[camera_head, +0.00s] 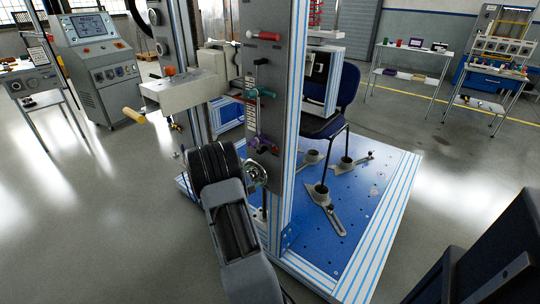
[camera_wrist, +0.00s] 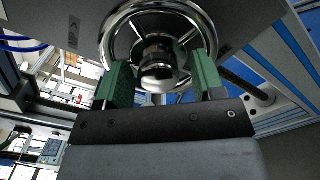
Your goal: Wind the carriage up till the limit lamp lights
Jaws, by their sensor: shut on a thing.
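A shiny metal handwheel (camera_wrist: 116,28) with spokes and a central hub fills the top of the wrist view. My gripper (camera_wrist: 160,76) has its two green fingers at the wheel, one on each side of the hub, and is shut on it. In the head view the wheel (camera_head: 260,172) shows only in part beside my dark wrist, low on the grey upright of the test frame. A pale box-shaped unit (camera_head: 185,94) with a wooden handle (camera_head: 133,115) sits higher on the frame; I cannot tell whether it is the carriage. I cannot make out a lit limit lamp.
Coloured levers (camera_head: 262,92) stick out above the wheel. A control console (camera_head: 95,65) stands back left. Open floor lies left and right.

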